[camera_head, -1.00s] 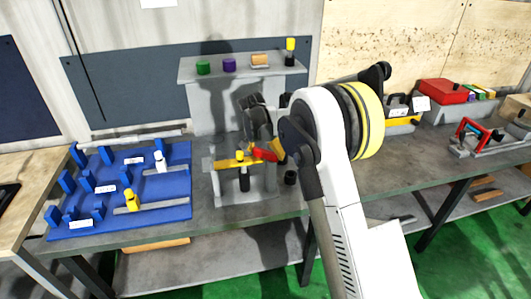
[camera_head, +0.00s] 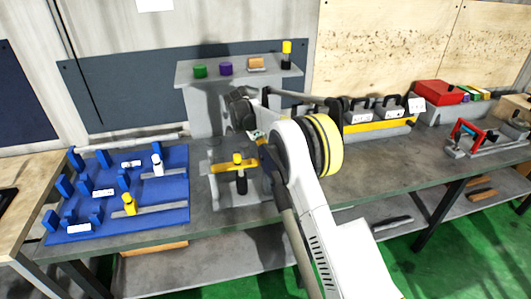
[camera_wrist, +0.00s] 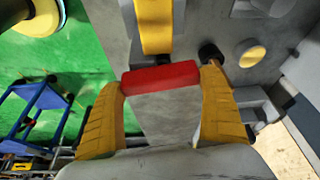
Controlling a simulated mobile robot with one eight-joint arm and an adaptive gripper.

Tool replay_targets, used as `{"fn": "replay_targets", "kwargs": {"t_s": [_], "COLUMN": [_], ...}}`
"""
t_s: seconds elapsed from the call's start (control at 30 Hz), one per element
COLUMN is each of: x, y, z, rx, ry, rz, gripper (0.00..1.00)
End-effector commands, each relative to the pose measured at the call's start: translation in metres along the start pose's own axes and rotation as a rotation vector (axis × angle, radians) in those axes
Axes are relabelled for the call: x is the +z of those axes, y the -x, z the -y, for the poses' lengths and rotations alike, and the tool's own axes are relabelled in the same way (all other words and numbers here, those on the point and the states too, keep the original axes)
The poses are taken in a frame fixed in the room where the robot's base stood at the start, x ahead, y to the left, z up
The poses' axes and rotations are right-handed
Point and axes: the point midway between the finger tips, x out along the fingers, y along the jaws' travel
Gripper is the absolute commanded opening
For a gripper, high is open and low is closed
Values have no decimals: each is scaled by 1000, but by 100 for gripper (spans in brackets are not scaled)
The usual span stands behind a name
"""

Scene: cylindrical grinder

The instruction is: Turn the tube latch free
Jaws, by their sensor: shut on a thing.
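A red bar-shaped latch handle (camera_wrist: 160,78) lies across the upper middle of the wrist view. My gripper (camera_wrist: 163,84) has its yellow fingers at both ends of the red bar and is shut on it. A black knob (camera_wrist: 210,53) is by the right fingertip. My arm hides the fingers and the red handle there.
A blue rack (camera_head: 80,230) with white and yellow parts is to the left. A grey raised panel (camera_head: 205,98) with green, purple and orange items is behind the fixture. The front right bench is bare.

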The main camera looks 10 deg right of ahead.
Motion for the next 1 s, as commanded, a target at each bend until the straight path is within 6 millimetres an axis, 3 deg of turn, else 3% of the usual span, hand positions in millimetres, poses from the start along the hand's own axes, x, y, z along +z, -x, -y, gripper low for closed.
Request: {"fn": "replay_targets", "kwargs": {"t_s": [0.7, 0.73, 1.0], "x": [-2, -2, -2], "y": [0, 0, 1], "z": [0, 0, 0], "rx": [26, 26, 27], "ry": [-67, -67, -66], "rz": [0, 0, 0], "gripper": [49, 99, 100]}}
